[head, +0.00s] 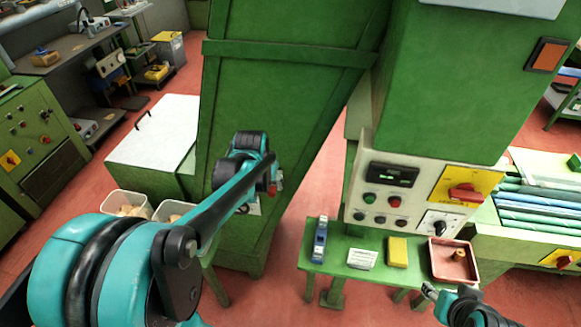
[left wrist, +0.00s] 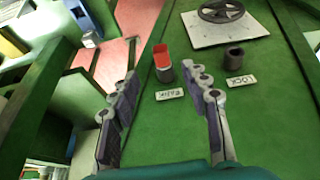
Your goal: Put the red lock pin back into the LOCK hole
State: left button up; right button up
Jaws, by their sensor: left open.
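The red lock pin (left wrist: 163,60) stands in a dark collar above a label reading PARK in the left wrist view. The LOCK hole (left wrist: 235,54) is a dark collar to its right, with its label (left wrist: 241,81) below. My left gripper (left wrist: 165,72) is open, its two fingers on either side of the PARK spot, with nothing held between them. In the head view my left gripper (head: 262,178) is at the green machine's front and hides most of this area; a small red bit shows beside it. My right gripper (head: 430,291) is low at the right, by the small bench; its jaws are too small to read.
A dark handwheel (left wrist: 221,11) on a pale plate sits above the LOCK hole. The control panel (head: 384,200) stands to the right of my left arm. A green bench (head: 333,267) below holds a red tray (head: 435,273), a yellow block (head: 397,251) and a blue tool (head: 320,240).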

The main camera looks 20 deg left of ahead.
aim_at(271, 192)
pick_arm(q)
jog(key=b+x, duration=0.2)
jog(key=x, duration=0.5)
jog(key=shift+a+f, duration=0.1)
jog(key=shift+f, duration=0.2)
jog(key=shift+c, duration=0.4)
grip_shut()
